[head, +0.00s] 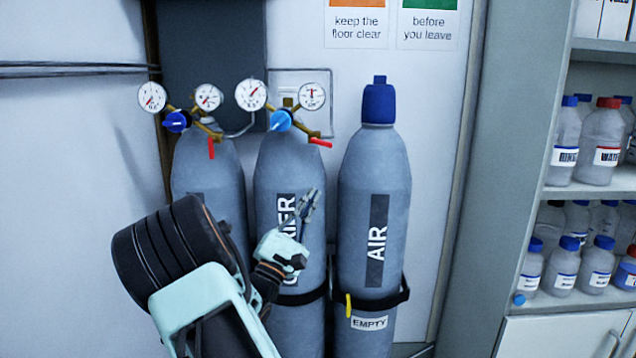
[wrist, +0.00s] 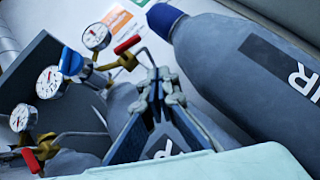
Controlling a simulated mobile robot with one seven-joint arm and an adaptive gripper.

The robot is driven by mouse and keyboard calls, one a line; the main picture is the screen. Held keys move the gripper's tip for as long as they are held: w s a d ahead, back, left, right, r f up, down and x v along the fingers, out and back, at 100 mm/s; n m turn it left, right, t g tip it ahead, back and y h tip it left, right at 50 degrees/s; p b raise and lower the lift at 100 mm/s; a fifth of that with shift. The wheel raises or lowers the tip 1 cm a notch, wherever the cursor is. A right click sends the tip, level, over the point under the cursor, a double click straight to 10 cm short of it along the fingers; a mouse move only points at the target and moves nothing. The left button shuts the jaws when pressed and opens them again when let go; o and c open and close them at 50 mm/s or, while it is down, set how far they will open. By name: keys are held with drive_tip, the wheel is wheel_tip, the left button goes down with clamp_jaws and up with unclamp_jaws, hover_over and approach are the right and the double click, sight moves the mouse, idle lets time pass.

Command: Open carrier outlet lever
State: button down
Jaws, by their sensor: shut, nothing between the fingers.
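The carrier cylinder (head: 262,170) is the middle grey cylinder; its label is partly hidden by my gripper. Its regulator has a blue knob (head: 281,121), two gauges and a red outlet lever (head: 320,143) that points right, nearly level. In the wrist view the red lever (wrist: 127,44) lies up and left of my fingertips, and the blue knob (wrist: 72,62) lies farther left. My gripper (head: 312,194) is shut and empty, in front of the carrier cylinder, below the lever and apart from it. The shut fingers also show in the wrist view (wrist: 158,78).
The left cylinder (head: 208,170) has its own regulator and a red lever (head: 211,148) hanging down. A capped AIR cylinder (head: 375,170) with an EMPTY tag (head: 369,323) stands close on the right. Shelves (head: 590,192) with bottles stand at far right. A strap (head: 388,298) crosses the cylinders.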

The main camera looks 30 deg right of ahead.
drive_tip(key=shift+s+a+f, duration=0.9)
drive_tip(key=shift+s+f, duration=0.05)
drive_tip(key=shift+f, duration=0.25)
